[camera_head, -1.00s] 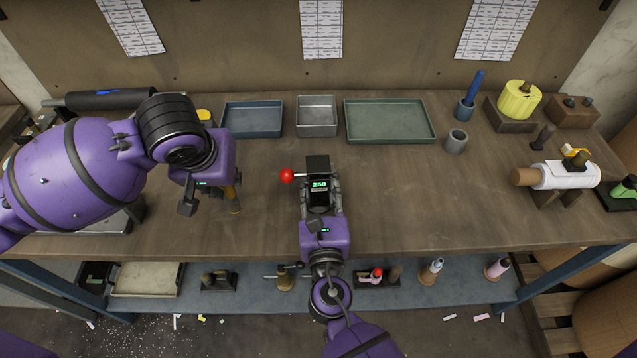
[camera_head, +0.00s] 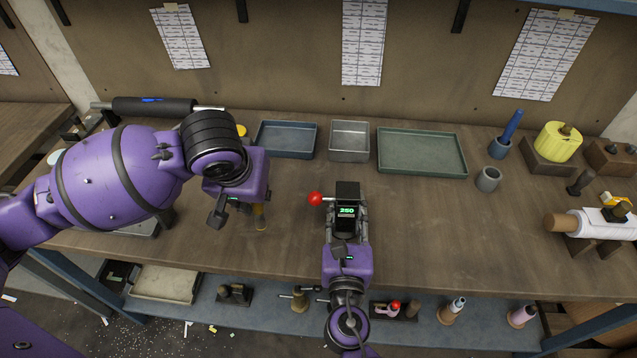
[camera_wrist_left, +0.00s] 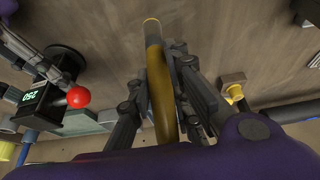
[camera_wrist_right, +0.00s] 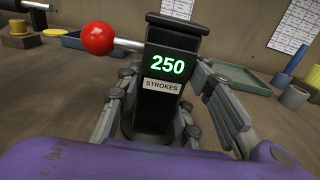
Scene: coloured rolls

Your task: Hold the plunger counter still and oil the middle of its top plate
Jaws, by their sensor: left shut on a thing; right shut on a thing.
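The plunger counter (camera_head: 347,195) stands upright on the bench, a black block with a green "250" display and a red ball on a side lever. In the right wrist view its front reads "STROKES" and its dark top plate (camera_wrist_right: 178,22) shows at a slant. My right gripper (camera_head: 347,225) is shut around the counter's body from the front. My left gripper (camera_wrist_left: 157,80) is shut on an amber oiler (camera_wrist_left: 158,95) with a paler tip. In the head view the oiler (camera_head: 260,217) hangs left of the counter, apart from it, partly hidden by my left gripper.
A blue tray (camera_head: 286,152), a metal bin (camera_head: 349,153) and a green tray (camera_head: 422,172) stand along the back. At the right are a grey cup (camera_head: 488,180), a yellow roll (camera_head: 557,142) and a white roll (camera_head: 590,224). Bench between oiler and counter is clear.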

